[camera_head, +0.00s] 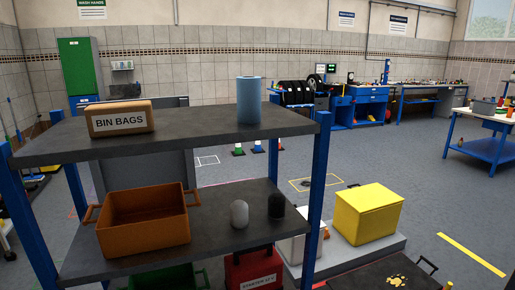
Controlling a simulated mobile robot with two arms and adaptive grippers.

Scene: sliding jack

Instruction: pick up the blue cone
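A small blue cone (258,147) with white on it stands on the floor in the background, seen just behind the shelf rack. A green cone (238,149) stands to its left and a red cone (280,145) to its right. The cones are small and far off, partly close to the shelf's edge in the picture. Neither of my grippers is in view.
A dark shelf rack (190,134) with blue posts stands close in front. It holds a bin bags box (120,118), a blue roll (249,100) and an orange crate (146,222). A yellow box (367,213) sits on a platform at right. Floor beyond is open.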

